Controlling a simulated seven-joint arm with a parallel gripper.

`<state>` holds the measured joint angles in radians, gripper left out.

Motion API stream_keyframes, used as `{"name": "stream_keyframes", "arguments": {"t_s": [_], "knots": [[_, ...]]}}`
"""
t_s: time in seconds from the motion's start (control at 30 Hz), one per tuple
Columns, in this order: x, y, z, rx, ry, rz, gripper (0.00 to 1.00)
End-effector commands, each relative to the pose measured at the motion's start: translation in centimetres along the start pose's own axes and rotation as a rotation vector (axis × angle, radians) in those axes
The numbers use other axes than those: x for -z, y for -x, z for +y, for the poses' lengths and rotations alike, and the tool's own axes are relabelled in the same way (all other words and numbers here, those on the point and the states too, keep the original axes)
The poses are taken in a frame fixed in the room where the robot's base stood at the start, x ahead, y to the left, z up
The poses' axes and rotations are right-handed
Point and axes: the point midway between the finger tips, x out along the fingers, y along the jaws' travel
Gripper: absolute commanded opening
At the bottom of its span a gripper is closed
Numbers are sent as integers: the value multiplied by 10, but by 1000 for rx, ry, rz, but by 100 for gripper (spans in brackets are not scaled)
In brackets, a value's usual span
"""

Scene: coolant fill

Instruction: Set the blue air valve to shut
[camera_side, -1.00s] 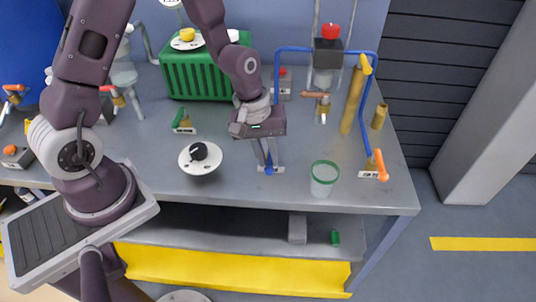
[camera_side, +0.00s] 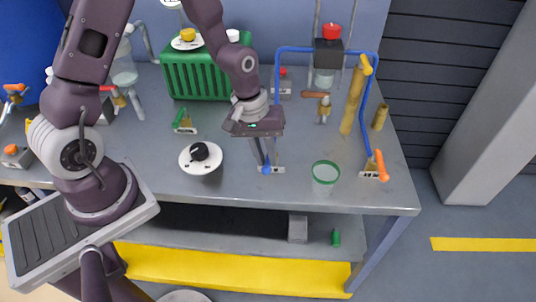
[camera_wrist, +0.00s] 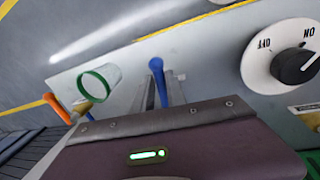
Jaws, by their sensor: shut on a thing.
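The blue air valve handle (camera_side: 266,169) stands near the front of the bench, on a small base with a white label (camera_side: 278,170). My gripper (camera_side: 265,166) points down at it, with its fingers closed on the handle. In the wrist view the blue handle (camera_wrist: 158,80) shows between my two fingers (camera_wrist: 165,92). The handle's tip sticks out beyond them. The label's words are too small to read in the side view, and the valve body is mostly hidden by my gripper.
A white dial with a black knob (camera_side: 200,152) lies to the left, marked ON and OFF in the wrist view. A green-rimmed cup (camera_side: 325,173) and an orange-handled valve (camera_side: 381,166) stand to the right. A green-handled valve (camera_side: 181,116) and green radiator (camera_side: 190,80) are behind.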

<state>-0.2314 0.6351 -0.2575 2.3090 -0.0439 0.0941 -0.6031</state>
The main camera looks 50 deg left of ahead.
Motion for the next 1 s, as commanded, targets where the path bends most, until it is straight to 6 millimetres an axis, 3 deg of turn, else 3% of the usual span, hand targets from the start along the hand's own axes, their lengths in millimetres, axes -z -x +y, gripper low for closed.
{"name": "stream_keyframes", "arguments": {"t_s": [1.0], "knots": [[26,8,-39,-1,-922,-182,0]]}}
